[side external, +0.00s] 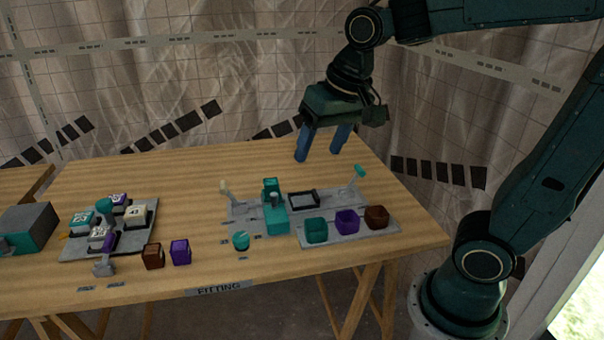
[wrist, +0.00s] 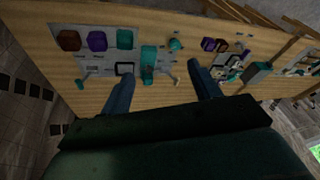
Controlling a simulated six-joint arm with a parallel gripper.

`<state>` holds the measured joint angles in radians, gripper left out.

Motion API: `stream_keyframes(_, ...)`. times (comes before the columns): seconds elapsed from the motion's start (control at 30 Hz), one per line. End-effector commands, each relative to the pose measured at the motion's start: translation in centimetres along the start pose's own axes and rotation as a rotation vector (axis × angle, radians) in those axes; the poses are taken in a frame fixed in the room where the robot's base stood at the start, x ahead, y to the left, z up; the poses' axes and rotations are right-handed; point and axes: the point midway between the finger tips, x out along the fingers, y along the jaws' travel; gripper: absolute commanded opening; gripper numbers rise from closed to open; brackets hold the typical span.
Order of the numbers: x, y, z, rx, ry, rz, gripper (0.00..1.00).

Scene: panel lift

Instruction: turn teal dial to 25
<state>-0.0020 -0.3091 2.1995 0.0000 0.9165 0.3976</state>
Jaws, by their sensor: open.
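A small round teal knob (side external: 241,241) stands near the table's front edge, with small dark labels around it. It also shows in the wrist view (wrist: 175,44). Another teal knob (side external: 104,206) rises from the middle of a grey board (side external: 80,247) at left, among number tiles; one tile (side external: 82,220) seems to read 25. I cannot tell for sure which knob is the dial, and no pointer setting is readable. My gripper (side external: 319,154) is open and empty, fingers down, above the back right of the table, away from both knobs. Its fingers also show in the wrist view (wrist: 158,70).
A grey fixture plate with a teal block (side external: 275,219) and upright posts stands mid-table. Teal (side external: 316,230), purple (side external: 346,222) and brown (side external: 377,216) bins are to its right. Brown (side external: 153,255) and purple (side external: 181,251) cubes stand by the board. The back middle of the table is clear.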

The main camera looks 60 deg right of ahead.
Motion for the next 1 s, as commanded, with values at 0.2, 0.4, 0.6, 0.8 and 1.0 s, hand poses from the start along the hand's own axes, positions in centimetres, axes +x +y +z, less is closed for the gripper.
stream_keyframes(0.2,2.6,-1.5,-3.6,0.143,-0.055,0.028,0.62)
stream_keyframes(0.4,5.5,-2.8,-6.5,0.276,-0.098,0.058,0.62)
stream_keyframes(0.6,9.1,-3.9,-9.1,0.408,-0.138,0.094,0.62)
stream_keyframes(0.8,13.3,-4.9,-11.2,0.539,-0.174,0.137,0.62)
stream_keyframes(1.0,17.9,-5.6,-12.8,0.670,-0.205,0.185,0.62)
